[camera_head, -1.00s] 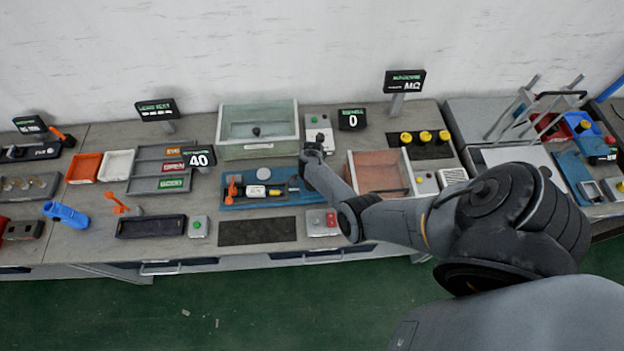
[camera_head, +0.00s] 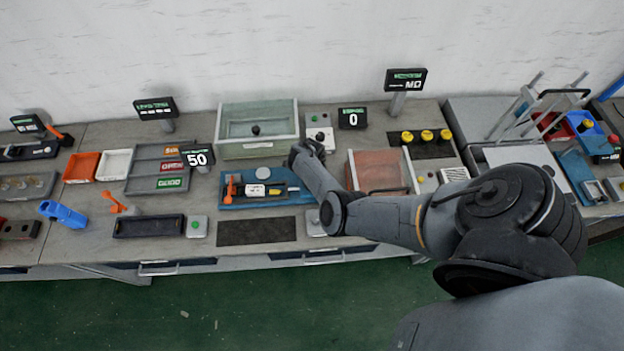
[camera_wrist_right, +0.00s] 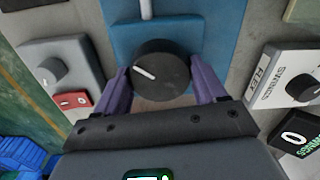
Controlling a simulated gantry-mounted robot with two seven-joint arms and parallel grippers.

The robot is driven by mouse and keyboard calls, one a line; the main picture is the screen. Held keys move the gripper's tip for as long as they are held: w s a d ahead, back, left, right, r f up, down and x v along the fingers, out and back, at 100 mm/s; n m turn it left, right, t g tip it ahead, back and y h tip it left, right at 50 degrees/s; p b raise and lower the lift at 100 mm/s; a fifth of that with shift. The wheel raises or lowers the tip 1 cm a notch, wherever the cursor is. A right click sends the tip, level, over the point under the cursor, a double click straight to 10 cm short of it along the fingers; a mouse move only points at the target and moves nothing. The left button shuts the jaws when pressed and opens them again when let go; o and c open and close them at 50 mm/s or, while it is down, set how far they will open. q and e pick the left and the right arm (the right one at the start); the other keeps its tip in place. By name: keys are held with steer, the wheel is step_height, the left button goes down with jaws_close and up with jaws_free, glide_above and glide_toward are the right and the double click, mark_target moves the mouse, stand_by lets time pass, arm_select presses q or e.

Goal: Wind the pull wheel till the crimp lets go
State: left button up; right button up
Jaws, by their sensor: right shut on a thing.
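The pull wheel (camera_wrist_right: 165,70) is a round black knob with a white pointer line, on a blue base (camera_wrist_right: 205,28) in the right wrist view. The purple fingers of my right gripper (camera_wrist_right: 161,80) stand on both sides of the wheel and are shut on it. In the head view the blue pull fixture (camera_head: 238,205) holds a black-and-white part with a yellow band (camera_head: 265,191), beside an orange lever (camera_head: 231,187). My arm covers the wheel in that view. My left gripper is not in view.
A grey box with a knob and red panel (camera_wrist_right: 62,78) stands left of the wheel in the wrist view. A white-topped box with a black knob (camera_wrist_right: 292,78) stands right. A dark mat (camera_head: 256,231) lies bare before the fixture.

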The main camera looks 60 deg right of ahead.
stand_by(0.5)
steer(key=o, duration=1)
steer(key=shift+o, duration=0.2)
step_height(320, 180, up, 11)
steer(key=p, duration=0.3)
steer(key=shift+f, duration=0.15)
